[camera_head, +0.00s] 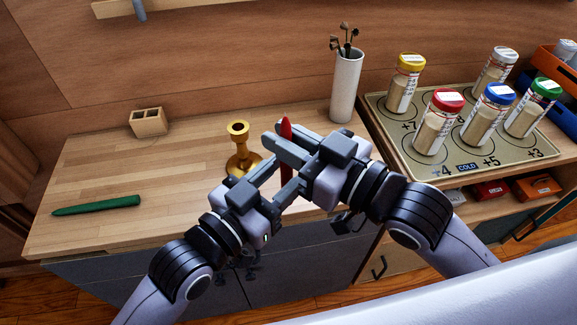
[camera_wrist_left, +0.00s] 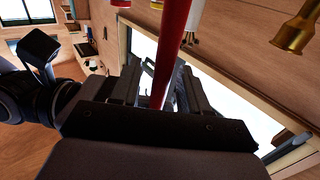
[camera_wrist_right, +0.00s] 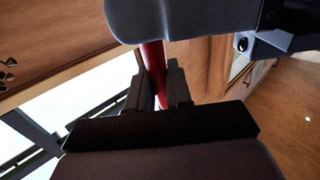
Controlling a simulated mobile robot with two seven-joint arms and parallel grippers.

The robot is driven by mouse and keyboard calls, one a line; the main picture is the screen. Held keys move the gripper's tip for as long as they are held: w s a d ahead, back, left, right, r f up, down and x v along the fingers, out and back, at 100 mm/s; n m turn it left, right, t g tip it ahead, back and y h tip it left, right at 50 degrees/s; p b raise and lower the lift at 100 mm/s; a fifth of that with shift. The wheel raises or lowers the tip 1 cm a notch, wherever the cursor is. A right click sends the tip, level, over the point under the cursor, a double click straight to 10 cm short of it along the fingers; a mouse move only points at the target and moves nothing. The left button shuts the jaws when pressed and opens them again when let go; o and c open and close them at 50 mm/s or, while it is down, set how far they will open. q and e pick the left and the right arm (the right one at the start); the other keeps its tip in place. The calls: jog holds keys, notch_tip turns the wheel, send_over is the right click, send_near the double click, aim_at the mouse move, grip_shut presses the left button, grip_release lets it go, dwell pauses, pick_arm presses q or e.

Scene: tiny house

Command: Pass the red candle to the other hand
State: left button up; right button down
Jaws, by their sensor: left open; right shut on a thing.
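The red candle (camera_head: 286,127) stands roughly upright above the counter, with its top showing above my right gripper (camera_head: 282,143). The right gripper is shut on the candle; in the right wrist view the candle (camera_wrist_right: 154,60) runs between its fingers (camera_wrist_right: 157,88). My left gripper (camera_head: 283,180) is open, lower down and close to the right one. In the left wrist view the candle (camera_wrist_left: 173,45) passes between the open left fingers (camera_wrist_left: 162,88). The grippers hide much of the candle in the head view, and I cannot tell whether the left fingers touch it.
A gold candlestick (camera_head: 238,132) stands on the counter (camera_head: 185,165) just behind the grippers. A green candle (camera_head: 97,205) lies at the left. A small wooden holder (camera_head: 148,122) and a white vase (camera_head: 346,85) stand at the back. A tray (camera_head: 400,147) with several jars is at the right.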

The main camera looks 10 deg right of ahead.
pick_arm(q)
jog(key=shift+x, duration=0.9)
grip_shut()
pick_arm(e)
jog(key=c, duration=1)
grip_release()
jog(key=shift+o, duration=0.2)
jog(key=shift+r, duration=0.15)
